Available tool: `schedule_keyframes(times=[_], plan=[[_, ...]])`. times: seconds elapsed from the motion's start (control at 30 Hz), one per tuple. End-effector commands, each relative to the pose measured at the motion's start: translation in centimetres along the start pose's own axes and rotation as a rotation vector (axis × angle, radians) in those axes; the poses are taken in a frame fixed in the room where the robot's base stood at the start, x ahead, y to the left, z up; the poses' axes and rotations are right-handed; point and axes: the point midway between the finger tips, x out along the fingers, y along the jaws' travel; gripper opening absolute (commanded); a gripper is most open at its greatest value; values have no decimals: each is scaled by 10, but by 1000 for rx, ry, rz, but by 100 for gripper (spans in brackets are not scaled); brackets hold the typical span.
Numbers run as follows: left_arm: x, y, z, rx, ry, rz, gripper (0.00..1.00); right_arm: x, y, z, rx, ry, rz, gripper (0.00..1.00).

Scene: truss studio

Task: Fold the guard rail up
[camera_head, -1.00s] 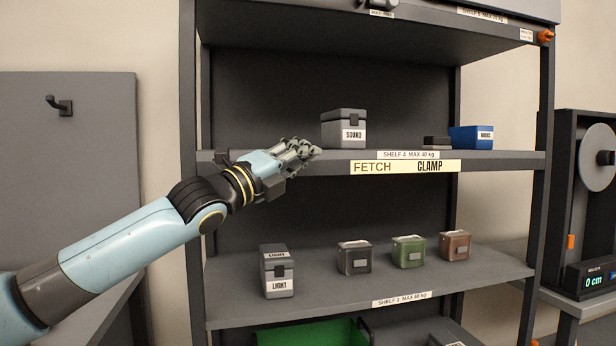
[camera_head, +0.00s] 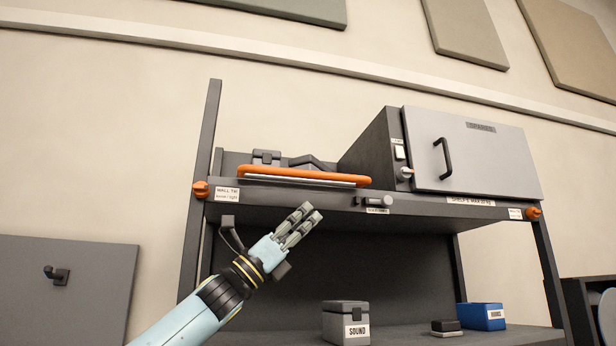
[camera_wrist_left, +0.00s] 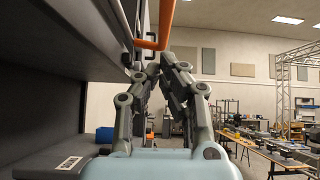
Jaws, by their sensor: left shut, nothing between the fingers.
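The guard rail (camera_head: 300,176) is an orange bar along the front of the top shelf's left half. Its orange end also shows at the top of the left wrist view (camera_wrist_left: 165,22), just beyond my fingertips. My left gripper (camera_head: 311,212) is shut and empty, below the rail and in front of the shelf's front edge. Its fingers meet in the left wrist view (camera_wrist_left: 168,62); I cannot tell whether they touch the bar. My right gripper is in neither view.
The top shelf (camera_head: 420,208) carries a grey cabinet (camera_head: 470,155) on its right and a grey case (camera_head: 266,157) behind the rail. A small latch (camera_head: 375,202) sits at the shelf edge. A grey SOUND box (camera_head: 346,322) and a blue box (camera_head: 482,317) stand on the shelf below.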

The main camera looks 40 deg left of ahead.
Motion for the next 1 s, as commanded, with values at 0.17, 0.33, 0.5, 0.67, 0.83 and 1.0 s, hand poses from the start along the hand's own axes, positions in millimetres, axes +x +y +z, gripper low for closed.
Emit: schedule_keyframes(times=[0.17,0.33,0.5,0.67,0.83,1.0], plan=[[27,0,18,0,0,0,0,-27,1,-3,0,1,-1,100],[35,0,26,0,1,0,0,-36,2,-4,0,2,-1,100],[36,0,28,-1,1,0,0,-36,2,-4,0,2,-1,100],[36,0,27,0,1,0,0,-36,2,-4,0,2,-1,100],[35,1,28,-4,1,3,0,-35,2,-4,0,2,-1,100],[31,10,35,-26,2,28,0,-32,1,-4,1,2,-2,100]])
